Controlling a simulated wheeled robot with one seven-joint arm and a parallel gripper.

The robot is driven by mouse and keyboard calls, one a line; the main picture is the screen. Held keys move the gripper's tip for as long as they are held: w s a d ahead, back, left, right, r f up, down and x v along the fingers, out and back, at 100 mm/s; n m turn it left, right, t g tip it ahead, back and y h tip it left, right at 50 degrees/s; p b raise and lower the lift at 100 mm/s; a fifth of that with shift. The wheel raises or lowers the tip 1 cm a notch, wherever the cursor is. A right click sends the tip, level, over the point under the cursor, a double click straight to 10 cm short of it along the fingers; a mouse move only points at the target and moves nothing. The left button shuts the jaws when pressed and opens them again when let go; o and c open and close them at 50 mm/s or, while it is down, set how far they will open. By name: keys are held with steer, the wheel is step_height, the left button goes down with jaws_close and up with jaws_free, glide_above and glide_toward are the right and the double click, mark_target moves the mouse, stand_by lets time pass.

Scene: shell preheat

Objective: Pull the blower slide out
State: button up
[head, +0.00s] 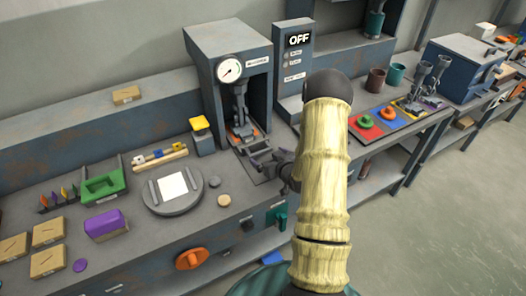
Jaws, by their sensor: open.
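A grey machine (228,50) with a round gauge (229,69) stands at the back of the bench. A metal fixture (239,104) stands inside its open front, above an orange piece (247,129). A low grey slide-like plate (246,143) reaches out from the machine's base; I take it as the blower slide, but its label is too small to read. My dark gripper (264,162) is open at the plate's front end. Whether its fingers touch the plate or a handle cannot be told. My pale ribbed arm hides the area to the right.
A panel reading OFF (299,40) stands right of the machine. A yellow-topped block (201,125), a round grey plate (173,204) and small round discs (224,200) lie to the left. Green (277,216) and orange (191,259) knobs stick out from the bench front.

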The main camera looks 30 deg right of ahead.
mark_target(261, 151)
steer(key=x, duration=0.5)
steer(key=shift+w+p, duration=0.1)
steer(key=shift+p, duration=0.2)
steer(key=c, duration=1.1)
